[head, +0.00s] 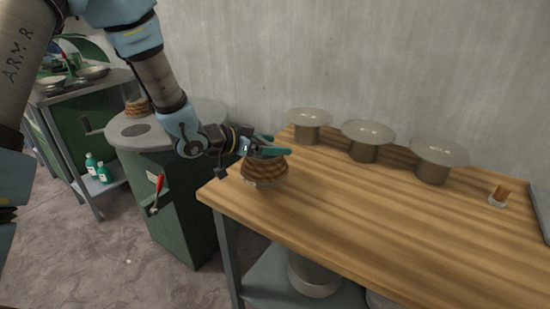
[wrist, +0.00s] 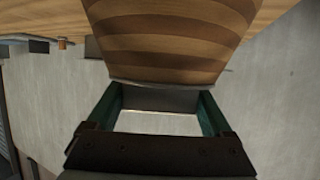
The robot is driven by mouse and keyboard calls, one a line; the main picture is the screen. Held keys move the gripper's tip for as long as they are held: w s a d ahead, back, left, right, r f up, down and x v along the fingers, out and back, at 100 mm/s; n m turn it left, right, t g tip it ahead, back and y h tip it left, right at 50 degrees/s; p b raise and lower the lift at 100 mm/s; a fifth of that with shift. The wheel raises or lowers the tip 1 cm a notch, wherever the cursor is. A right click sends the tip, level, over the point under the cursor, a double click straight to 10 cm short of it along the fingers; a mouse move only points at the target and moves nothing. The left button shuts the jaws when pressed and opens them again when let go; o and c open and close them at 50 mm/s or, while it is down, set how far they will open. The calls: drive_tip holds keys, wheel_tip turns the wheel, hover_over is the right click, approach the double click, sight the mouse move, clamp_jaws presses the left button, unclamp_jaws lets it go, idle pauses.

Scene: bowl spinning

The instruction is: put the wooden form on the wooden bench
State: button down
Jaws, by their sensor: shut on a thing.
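The striped wooden form (head: 265,171) is a rounded, bowl-like block at the left end of the wooden bench (head: 345,215). In the wrist view the form (wrist: 170,45) fills the upper middle, past the tips of my gripper's green fingers (wrist: 158,98). A metal rim or stub shows between the fingers.
A small wooden-topped piece (head: 499,195) is at the right. A green machine (head: 170,190) with a red-handled lever stands left of the bench. The bench's middle and front are clear.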

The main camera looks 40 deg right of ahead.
drive_tip(key=shift+f, duration=1.95)
drive_tip(key=shift+f, duration=0.1)
unclamp_jaws()
drive_tip(key=shift+f, duration=0.1)
